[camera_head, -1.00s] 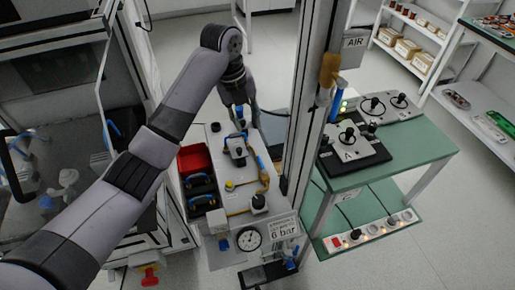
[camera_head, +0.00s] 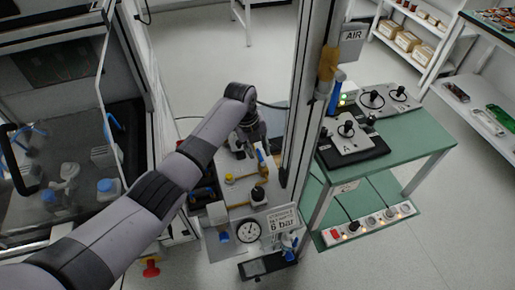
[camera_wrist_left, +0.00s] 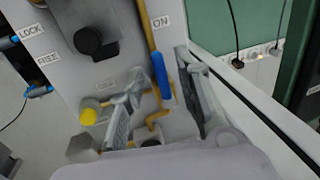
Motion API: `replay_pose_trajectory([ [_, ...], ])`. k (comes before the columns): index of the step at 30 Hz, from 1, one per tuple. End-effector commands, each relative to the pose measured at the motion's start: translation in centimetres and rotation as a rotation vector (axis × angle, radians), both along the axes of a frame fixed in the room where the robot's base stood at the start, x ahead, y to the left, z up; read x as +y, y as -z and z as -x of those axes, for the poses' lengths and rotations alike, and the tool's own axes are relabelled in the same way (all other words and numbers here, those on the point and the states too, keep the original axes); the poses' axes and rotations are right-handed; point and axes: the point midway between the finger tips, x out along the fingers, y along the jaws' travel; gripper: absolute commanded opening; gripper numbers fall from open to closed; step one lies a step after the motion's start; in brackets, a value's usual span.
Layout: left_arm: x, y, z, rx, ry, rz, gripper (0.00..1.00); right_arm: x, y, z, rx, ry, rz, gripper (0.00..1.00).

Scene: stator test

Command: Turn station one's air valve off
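The air valve's blue lever (camera_head: 261,156) stands on the grey station panel (camera_head: 222,246), partly behind my left gripper (camera_head: 256,146). In the left wrist view the blue lever (camera_wrist_left: 161,75) lies along a brass pipe, its upper end towards the ON label (camera_wrist_left: 161,21). A fainter label (camera_wrist_left: 105,84), hard to read, is to its left. My left gripper (camera_wrist_left: 160,62) is open, with one finger on each side of the lever in the picture. I cannot tell whether either finger touches it. My right gripper is in neither view.
A pressure gauge (camera_head: 249,232) and a "6 bar" sign (camera_head: 282,220) are at the panel's near end. A dark knob (camera_wrist_left: 88,41) and a yellow button (camera_wrist_left: 88,116) are left of the lever. A tall frame post (camera_head: 302,110) and green bench (camera_head: 408,145) stand right.

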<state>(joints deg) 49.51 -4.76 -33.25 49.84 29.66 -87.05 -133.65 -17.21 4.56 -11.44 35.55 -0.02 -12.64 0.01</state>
Motion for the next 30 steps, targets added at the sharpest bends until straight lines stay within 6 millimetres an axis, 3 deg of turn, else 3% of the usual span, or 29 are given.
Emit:
replay_pose_trajectory([
  [7, -0.01, 0.08, 0.01, 0.0, 0.0, 0.0, 0.31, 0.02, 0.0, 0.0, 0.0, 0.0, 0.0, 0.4],
  [21, 0.01, 0.05, 0.0, 0.0, -0.001, 0.0, 0.0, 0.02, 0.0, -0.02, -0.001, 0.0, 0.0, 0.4],
  [30, 0.03, 0.05, 0.0, 0.0, -0.001, -0.001, 0.0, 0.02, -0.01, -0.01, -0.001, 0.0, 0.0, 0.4],
])
